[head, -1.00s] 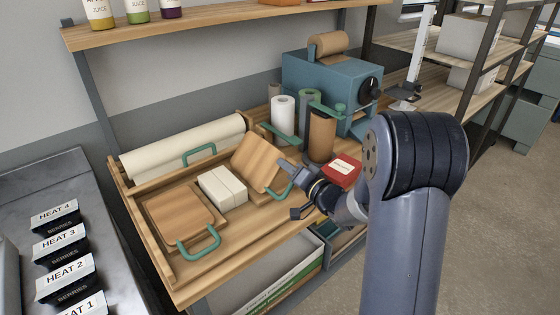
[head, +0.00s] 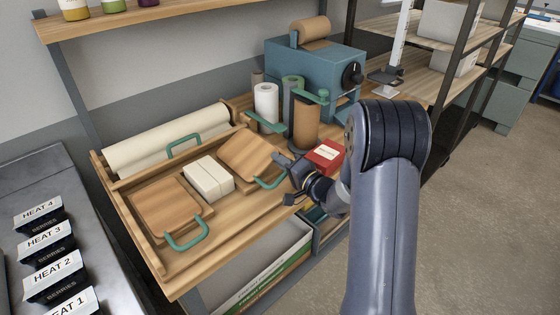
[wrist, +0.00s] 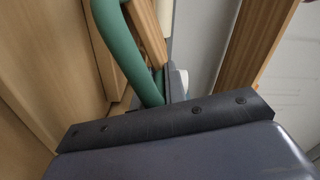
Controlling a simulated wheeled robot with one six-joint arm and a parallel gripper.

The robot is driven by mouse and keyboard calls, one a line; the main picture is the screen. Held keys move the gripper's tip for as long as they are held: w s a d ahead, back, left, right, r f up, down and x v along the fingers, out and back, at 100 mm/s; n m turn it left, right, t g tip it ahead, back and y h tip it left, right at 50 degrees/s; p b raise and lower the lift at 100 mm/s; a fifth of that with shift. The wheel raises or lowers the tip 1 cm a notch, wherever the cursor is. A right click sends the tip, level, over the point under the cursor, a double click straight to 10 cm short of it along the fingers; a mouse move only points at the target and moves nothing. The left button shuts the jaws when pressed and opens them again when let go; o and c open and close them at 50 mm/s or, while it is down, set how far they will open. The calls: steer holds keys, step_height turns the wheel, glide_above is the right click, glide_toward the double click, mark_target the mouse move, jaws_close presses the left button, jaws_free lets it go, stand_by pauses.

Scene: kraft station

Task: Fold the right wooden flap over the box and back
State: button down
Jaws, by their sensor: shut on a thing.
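The right wooden flap (head: 250,152) is tilted up at a slant in the head view, just right of the cream box (head: 208,178). It is apart from the box top. My gripper (head: 281,173) is at the flap's green handle (head: 270,183), on its right side, and is shut on it. In the wrist view, the green handle (wrist: 125,55) runs down to the dark gripper body; the fingertips are mostly hidden. The left wooden flap (head: 165,205) lies flat left of the box, its green handle (head: 187,237) toward the front.
A cream roll (head: 168,142) lies along the tray's back. A red box (head: 325,156), brown roll (head: 305,122) and white roll (head: 266,105) stand right of the flap, near the teal machine (head: 315,68). A wooden rim (head: 135,228) bounds the tray's left.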

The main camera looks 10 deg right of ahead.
steer(key=c, duration=1.5)
jaws_free()
steer(key=shift+o, duration=0.2)
steer(key=b+v, duration=0.1)
steer(key=v, duration=0.9)
steer(key=shift+s+d, duration=0.3)
